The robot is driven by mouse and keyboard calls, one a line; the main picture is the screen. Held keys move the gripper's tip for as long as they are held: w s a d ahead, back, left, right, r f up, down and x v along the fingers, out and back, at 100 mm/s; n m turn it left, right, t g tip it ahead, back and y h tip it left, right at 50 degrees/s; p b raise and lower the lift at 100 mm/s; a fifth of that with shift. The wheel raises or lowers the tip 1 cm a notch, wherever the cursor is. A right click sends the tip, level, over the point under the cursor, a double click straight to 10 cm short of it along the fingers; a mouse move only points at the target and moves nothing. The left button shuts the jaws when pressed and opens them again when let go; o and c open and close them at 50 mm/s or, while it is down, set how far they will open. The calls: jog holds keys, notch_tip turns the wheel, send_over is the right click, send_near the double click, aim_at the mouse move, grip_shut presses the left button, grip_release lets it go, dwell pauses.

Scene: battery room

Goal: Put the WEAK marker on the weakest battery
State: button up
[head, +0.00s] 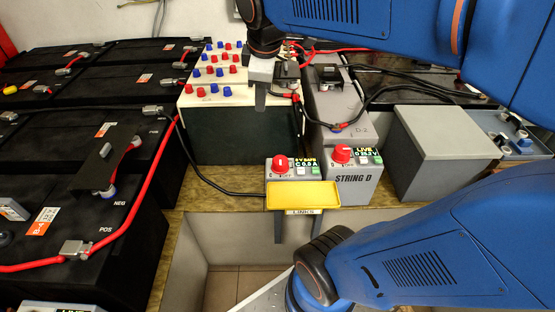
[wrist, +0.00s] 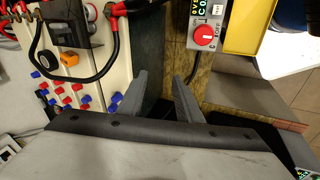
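Several black batteries (head: 130,128) stand on the left in the head view, with orange-and-white stickers and red and black cables. The nearest one (head: 85,225) bears the letters NEG and POS. I cannot make out a marker reading WEAK in either view. My gripper (head: 262,97) is above the front part of the white-topped box, pointing down. In the wrist view its two grey fingers (wrist: 159,78) are apart, with nothing held between them. Which battery is weakest cannot be read here.
The white-topped box (head: 215,95) carries red and blue caps. Beside it are a red-knob panel (head: 280,165), a yellow tray (head: 303,195) labelled LINKS, a grey STRING D unit (head: 350,185) and a grey box (head: 445,150). Red cable (head: 150,205) crosses the batteries.

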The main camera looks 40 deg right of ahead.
jog(key=s+a+f+m, duration=0.2)
jog(key=s+f+m, duration=0.3)
jog(key=s, duration=0.1)
jog(key=s+a+f+m+y, duration=0.1)
jog(key=s+a+f+m, duration=0.1)
jog(key=s+f+m, duration=0.2)
jog(key=s+m, duration=0.1)
jog(key=s, duration=0.2)
jog(key=shift+s+a+f+t+y, duration=0.15)
jog(key=shift+a+f+t+y, duration=0.15)
jog(key=shift+f+t, duration=0.1)
jog(key=shift+s, duration=0.1)
